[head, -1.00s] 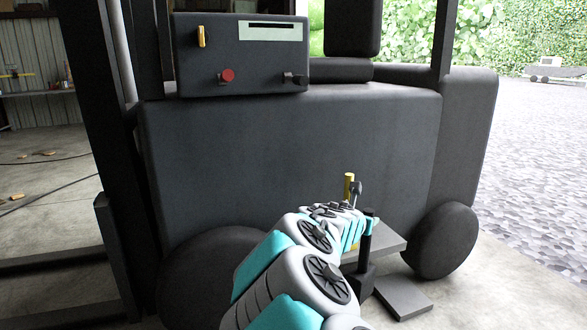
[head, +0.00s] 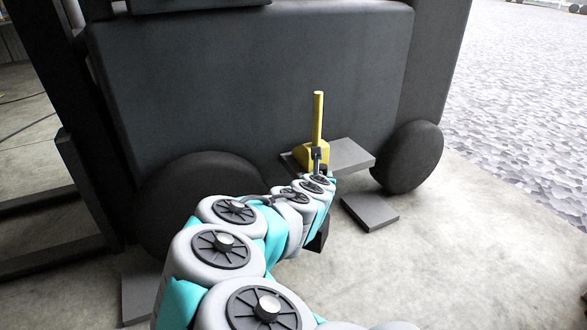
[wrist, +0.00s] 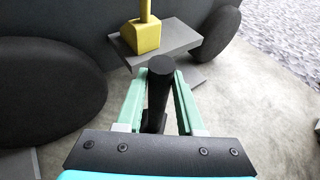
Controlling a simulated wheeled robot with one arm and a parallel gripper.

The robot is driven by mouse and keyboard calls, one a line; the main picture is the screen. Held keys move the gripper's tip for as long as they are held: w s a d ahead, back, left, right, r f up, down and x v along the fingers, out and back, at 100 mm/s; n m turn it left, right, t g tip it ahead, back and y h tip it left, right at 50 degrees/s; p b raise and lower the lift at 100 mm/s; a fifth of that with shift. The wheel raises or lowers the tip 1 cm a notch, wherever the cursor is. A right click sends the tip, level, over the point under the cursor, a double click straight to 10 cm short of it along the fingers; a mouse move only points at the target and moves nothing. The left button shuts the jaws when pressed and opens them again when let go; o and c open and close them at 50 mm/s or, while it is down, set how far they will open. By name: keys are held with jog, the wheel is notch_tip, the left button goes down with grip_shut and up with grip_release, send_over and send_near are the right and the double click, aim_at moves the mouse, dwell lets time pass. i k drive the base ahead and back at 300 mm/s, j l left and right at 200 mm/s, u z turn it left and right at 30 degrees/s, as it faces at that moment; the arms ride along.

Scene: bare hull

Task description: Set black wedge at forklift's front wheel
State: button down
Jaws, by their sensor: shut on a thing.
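My gripper (wrist: 159,78) is shut on the upright black post of the black wedge (wrist: 157,85). The wedge's base is partly hidden behind the post and fingers in the wrist view. In the head view only a dark bit of the wedge (head: 320,236) shows beside my arm, which hides the fingers. The dark forklift (head: 240,85) stands behind. Its large front wheel (head: 163,205), near the mast, is left of the held wedge and apart from it; it also shows in the wrist view (wrist: 45,90). I cannot tell the wedge's height above the floor.
A yellow wedge with a post (head: 317,120) stands on a grey step (head: 347,154). A grey slab (head: 369,211) lies on the floor below it. The smaller rear wheel (head: 410,158) is to the right. Another grey plate (head: 138,296) lies at lower left.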

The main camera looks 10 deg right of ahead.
aim_at(145, 297)
jog(key=k+j, duration=0.1)
jog(key=j, duration=0.45)
jog(key=k+j, duration=0.1)
jog(key=j, duration=0.4)
jog(key=k+j, duration=0.1)
jog(key=j, duration=0.45)
jog(key=k+j, duration=0.1)
jog(key=j, duration=0.4)
jog(key=k+j, duration=0.15)
jog(key=j, duration=0.4)
jog(key=k+j, duration=0.1)
jog(key=j, duration=0.4)
jog(key=u, duration=0.05)
